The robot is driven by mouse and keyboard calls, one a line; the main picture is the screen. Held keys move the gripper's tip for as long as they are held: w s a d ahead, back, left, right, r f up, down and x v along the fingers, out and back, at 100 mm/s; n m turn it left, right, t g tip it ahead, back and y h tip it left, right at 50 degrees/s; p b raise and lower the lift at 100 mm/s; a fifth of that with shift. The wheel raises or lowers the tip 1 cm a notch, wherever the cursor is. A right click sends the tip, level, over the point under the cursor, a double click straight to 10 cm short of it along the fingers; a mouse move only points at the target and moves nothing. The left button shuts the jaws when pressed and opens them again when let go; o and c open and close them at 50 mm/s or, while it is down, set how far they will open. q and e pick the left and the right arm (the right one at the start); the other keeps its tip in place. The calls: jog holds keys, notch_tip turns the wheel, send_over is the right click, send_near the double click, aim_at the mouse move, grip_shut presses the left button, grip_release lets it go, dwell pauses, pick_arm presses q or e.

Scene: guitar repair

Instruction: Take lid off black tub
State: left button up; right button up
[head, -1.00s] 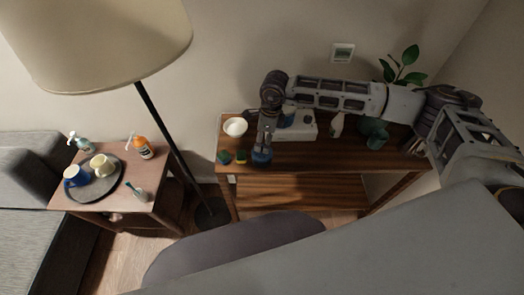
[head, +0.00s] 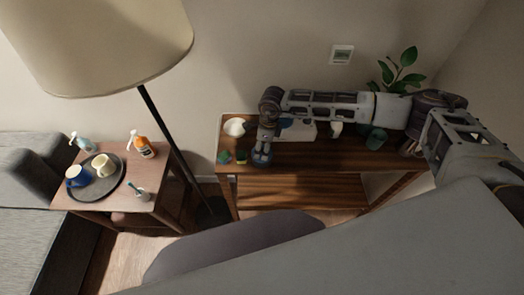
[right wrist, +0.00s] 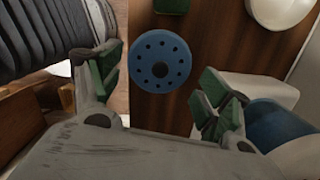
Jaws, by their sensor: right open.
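A round blue disc with a ring of small dark holes (right wrist: 160,61) shows from above in the right wrist view, close to the edge of the wooden table. It looks like a lid; no black tub wall can be made out beneath it. My right gripper (right wrist: 160,80) is open, with green-padded fingers on either side of the disc's near part, and nothing is held. In the head view my right gripper (head: 264,148) points down over the blue disc (head: 261,159), partly hiding it. My left gripper is not in view.
On the wooden table (head: 300,158) stand a white bowl (head: 234,127), a green sponge-like block (head: 241,156), a white box (head: 302,131) and a dark green pot (head: 376,139). A blue cylinder (right wrist: 275,125) is close beside the right finger. A floor lamp (head: 165,130) stands left.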

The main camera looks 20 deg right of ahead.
aim_at(262, 151)
jog(key=shift+a+f, duration=0.15)
jog(key=shift+f, duration=0.9)
jog(key=shift+c, duration=0.4)
jog(key=c, duration=0.9)
jog(key=shift+s, duration=0.1)
jog(key=c, duration=0.3)
jog(key=shift+f, duration=0.1)
jog(key=shift+c, duration=0.4)
